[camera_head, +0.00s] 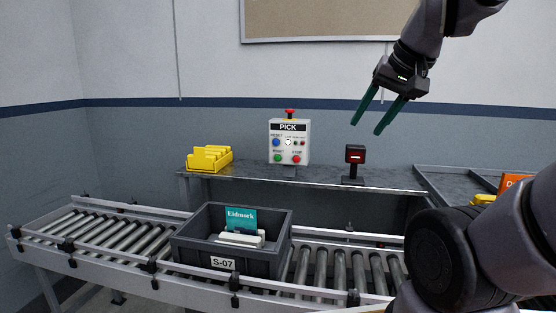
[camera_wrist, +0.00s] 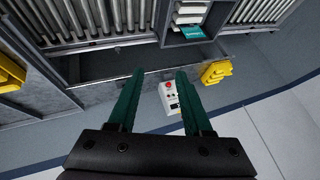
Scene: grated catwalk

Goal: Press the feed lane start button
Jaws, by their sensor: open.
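A white control box (camera_head: 289,147) labelled PICK stands on the back shelf. A green button (camera_head: 277,158) sits at its lower left under a small label that seems to read START. A red button (camera_head: 297,159) is at lower right, a blue one (camera_head: 276,142) at upper left, and a red knob (camera_head: 289,112) on top. My gripper (camera_head: 366,129) is open and empty, up and to the right of the box, apart from it. In the wrist view the box (camera_wrist: 169,100) shows beyond and between my open green fingers (camera_wrist: 160,74); its front buttons are too small to tell.
A black scanner on a stand (camera_head: 354,157) with a red display stands right of the box. Yellow bins (camera_head: 209,158) are at its left. A dark tote marked S-07 (camera_head: 196,250) sits on the roller conveyor (camera_head: 107,235) in front. The air before the box looks clear.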

